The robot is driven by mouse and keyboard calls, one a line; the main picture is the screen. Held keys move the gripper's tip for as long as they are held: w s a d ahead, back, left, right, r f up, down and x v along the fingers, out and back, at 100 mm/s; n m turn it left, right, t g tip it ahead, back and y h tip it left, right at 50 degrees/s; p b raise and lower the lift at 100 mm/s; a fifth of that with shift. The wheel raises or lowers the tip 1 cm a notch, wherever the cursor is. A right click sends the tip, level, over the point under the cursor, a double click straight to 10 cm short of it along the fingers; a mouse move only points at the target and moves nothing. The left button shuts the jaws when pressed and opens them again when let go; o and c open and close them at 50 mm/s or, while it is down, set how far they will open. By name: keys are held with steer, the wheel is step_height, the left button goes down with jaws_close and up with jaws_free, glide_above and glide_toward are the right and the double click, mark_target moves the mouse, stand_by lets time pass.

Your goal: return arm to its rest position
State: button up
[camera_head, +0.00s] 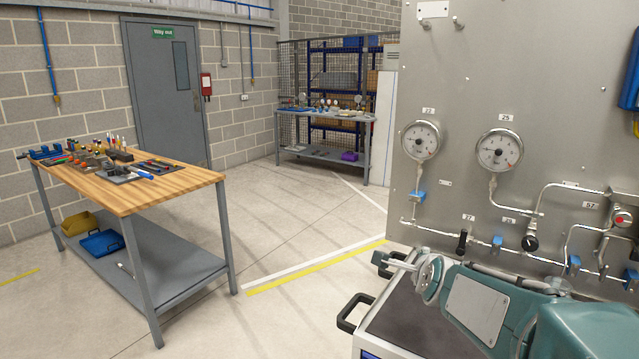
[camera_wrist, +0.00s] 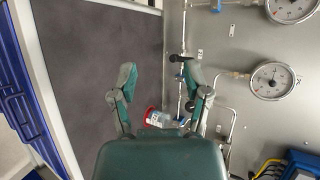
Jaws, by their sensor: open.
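My gripper (camera_wrist: 160,78) shows in the wrist view with its two green fingers spread apart, and nothing is held between the tips. A dark trolley top (camera_wrist: 95,60) lies behind the left finger, and the metal gauge panel (camera_wrist: 226,52) is behind and beside the right one. In the head view my teal arm (camera_head: 490,300) is folded low at the lower right, over the trolley top (camera_head: 415,320) and in front of the panel (camera_head: 460,75).
Gauges (camera_head: 421,140) (camera_head: 499,149), pipes and blue-handled valves (camera_head: 417,197) stand out from the panel. A wooden-topped workbench (camera_head: 185,180) with tools is at the left. Open floor (camera_head: 290,220) lies between it and the trolley. A second bench (camera_head: 325,113) stands at the back.

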steer(key=s+a+f+n+g, duration=0.1)
steer(key=s+n+g, duration=0.1)
steer(key=s+n, duration=0.5)
steer(key=s+a+f+n+g, duration=0.2)
steer(key=s+n, duration=0.5)
steer(key=s, duration=0.5)
steer(key=s+a+f+n+g+y, duration=0.1)
steer(key=s+f+n+g, duration=0.1)
steer(key=s+n, duration=0.5)
steer(key=s+g, duration=0.1)
steer(key=s, duration=0.2)
steer(key=shift+s+a+f, duration=0.15)
steer(key=shift+s, duration=0.2)
